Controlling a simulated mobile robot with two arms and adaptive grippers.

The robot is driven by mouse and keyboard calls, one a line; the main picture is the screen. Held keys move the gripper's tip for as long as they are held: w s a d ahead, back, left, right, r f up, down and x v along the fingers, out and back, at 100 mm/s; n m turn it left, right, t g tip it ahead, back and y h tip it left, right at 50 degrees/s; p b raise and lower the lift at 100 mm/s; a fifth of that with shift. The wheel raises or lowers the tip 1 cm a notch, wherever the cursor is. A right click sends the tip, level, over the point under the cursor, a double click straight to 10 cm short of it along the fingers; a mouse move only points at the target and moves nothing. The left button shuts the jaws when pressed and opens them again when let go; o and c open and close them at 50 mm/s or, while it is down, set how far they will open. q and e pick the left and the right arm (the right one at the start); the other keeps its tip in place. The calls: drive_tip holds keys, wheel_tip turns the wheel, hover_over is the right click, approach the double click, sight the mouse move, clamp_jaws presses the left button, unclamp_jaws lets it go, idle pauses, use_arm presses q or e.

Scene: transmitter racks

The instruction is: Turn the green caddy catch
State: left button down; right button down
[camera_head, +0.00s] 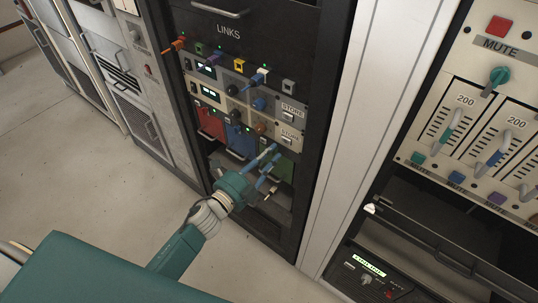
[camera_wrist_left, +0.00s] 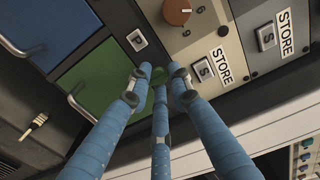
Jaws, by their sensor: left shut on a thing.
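The green caddy (camera_head: 285,169) is the rightmost of the red, blue and green caddies in the lower rack, partly hidden behind my fingers. My left gripper (camera_head: 271,162) reaches in from the lower left. In the left wrist view its blue fingers (camera_wrist_left: 157,84) close together at the edge of the green front, on the catch. A small bit of green shows between the fingertips; the catch itself is mostly hidden, so its angle cannot be told. My right gripper is out of view.
The red caddy (camera_head: 211,123) and blue caddy (camera_head: 241,141) stand to the left. Above are knobs and STORE buttons (camera_head: 291,113) close to the fingers. A white rack post (camera_head: 345,130) stands to the right. The floor (camera_head: 90,190) at left is clear.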

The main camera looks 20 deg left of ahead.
use_arm(q)
drive_tip(key=shift+s+f, duration=0.2)
drive_tip(key=shift+f, duration=0.3)
drive_tip(key=c, duration=1.5)
unclamp_jaws()
drive_tip(key=shift+w+r, duration=0.1)
drive_tip(key=shift+r, duration=0.1)
drive_tip(key=shift+r, duration=0.1)
drive_tip(key=v, duration=1.2)
